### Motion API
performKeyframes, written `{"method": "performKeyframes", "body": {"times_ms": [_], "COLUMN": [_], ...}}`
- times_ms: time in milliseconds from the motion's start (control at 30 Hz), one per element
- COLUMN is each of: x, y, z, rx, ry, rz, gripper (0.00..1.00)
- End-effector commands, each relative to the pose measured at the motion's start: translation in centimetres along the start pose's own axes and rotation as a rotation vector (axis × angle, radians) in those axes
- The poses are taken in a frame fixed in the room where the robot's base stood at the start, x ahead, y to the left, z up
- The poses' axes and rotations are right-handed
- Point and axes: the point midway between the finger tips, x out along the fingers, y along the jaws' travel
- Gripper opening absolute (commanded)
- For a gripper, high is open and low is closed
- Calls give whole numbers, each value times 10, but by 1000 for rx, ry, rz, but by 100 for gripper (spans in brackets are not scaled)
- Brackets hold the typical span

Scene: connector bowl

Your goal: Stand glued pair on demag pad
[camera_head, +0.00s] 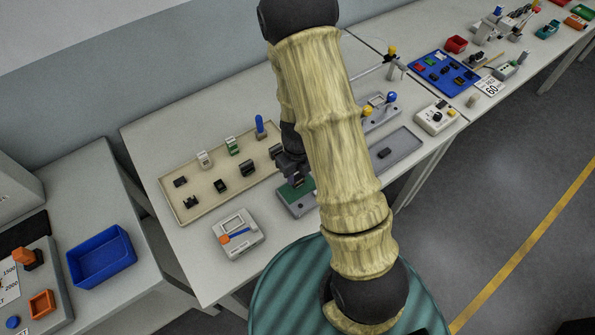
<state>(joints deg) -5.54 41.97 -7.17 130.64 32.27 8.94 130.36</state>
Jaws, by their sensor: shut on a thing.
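My gripper (291,168) is shut on a small dark piece (297,182), which I take to be the glued pair. The fingers hide most of it, and its tilt is hard to tell. It is at or just above a grey block with a green top (299,199); I cannot tell whether it touches. A light grey device with an orange and blue front (238,235) sits to the left. I cannot tell for certain which of these two is the demag pad.
A beige tray (187,217) with several small connectors is behind left. A grey tray (405,153) with one dark piece is to the right, near a white box with a dial (436,117). A blue bin (101,257) stands on the left table. Bare tabletop surrounds the grey device.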

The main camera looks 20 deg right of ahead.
Motion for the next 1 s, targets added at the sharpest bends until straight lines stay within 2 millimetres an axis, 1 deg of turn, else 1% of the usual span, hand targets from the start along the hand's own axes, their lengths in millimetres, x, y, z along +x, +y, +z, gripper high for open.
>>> {"method": "performKeyframes", "body": {"times_ms": [33,200,567,600,667,700,733,1000], "x": [6,13,14,14,14,14,14,14], "y": [0,-4,-1,-1,0,0,0,0], "z": [0,-1,0,0,0,0,0,0], "rx": [0,11,4,3,1,1,0,0], "ry": [0,0,0,0,0,0,0,1], "rz": [0,0,1,1,1,1,1,1], "gripper": [11,11,11,38,49,57,59,59]}}
